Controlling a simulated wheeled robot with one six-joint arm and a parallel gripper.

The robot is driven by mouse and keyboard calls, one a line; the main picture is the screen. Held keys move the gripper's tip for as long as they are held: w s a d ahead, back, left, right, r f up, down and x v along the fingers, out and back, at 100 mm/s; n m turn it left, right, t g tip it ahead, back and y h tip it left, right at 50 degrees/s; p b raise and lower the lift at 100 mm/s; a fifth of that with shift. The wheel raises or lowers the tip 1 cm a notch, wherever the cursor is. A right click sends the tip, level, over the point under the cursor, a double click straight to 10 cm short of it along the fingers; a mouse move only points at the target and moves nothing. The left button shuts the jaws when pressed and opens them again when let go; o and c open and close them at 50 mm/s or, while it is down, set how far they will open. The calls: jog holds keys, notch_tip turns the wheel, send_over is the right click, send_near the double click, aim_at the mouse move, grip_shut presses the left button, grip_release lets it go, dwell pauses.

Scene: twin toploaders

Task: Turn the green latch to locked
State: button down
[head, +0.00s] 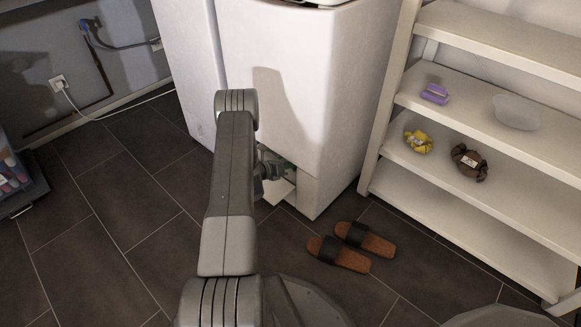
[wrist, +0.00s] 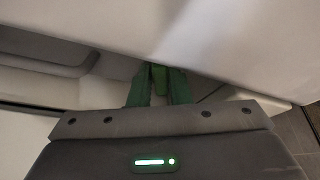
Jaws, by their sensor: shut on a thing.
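The green latch (wrist: 160,78) shows in the wrist view, between the two green fingers of my gripper (wrist: 158,84). My gripper is shut on the latch, low at the front of the white toploader (head: 300,90). In the head view my gripper (head: 282,168) is at the lower front of that toploader, partly hidden by my own arm. Much of the latch is hidden by the fingers, and I cannot tell its exact turn angle.
A second white toploader (head: 187,60) stands to the left. White shelves (head: 480,125) with small items stand to the right. A pair of brown slippers (head: 340,255) lies on the dark tiled floor. A white cable (head: 120,112) runs along the left wall.

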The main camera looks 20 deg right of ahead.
jog(key=n, duration=0.1)
jog(key=n+g+h, duration=0.1)
jog(key=shift+w+a+f+n, duration=0.15)
jog(key=shift+w+f+n, duration=0.15)
jog(key=shift+f, duration=0.1)
jog(key=shift+w+f+n+g+h, duration=0.1)
jog(key=shift+f+n+g+h, duration=0.2)
jog(key=shift+n, duration=0.45)
jog(key=shift+f+n+g+h, duration=0.1)
jog(key=shift+n+g+h, duration=0.2)
jog(key=shift+n+g, duration=0.35)
jog(key=c, duration=1.4)
grip_release()
jog(key=shift+c, duration=0.2)
jog(key=shift+a+r, duration=0.1)
jog(key=shift+a, duration=0.05)
jog(key=shift+w+a+r+t, duration=0.1)
jog(key=shift+a+r+t, duration=0.05)
jog(key=shift+a+t, duration=0.2)
jog(key=a+p, duration=0.1)
jog(key=a, duration=0.3)
jog(key=a+r+p, duration=0.1)
jog(key=a, duration=0.3)
jog(key=a+p, duration=0.2)
jog(key=a, duration=0.2)
jog(key=shift+s+a+r, duration=0.25)
jog(key=shift+a+r, duration=0.05)
jog(key=shift+a, duration=0.05)
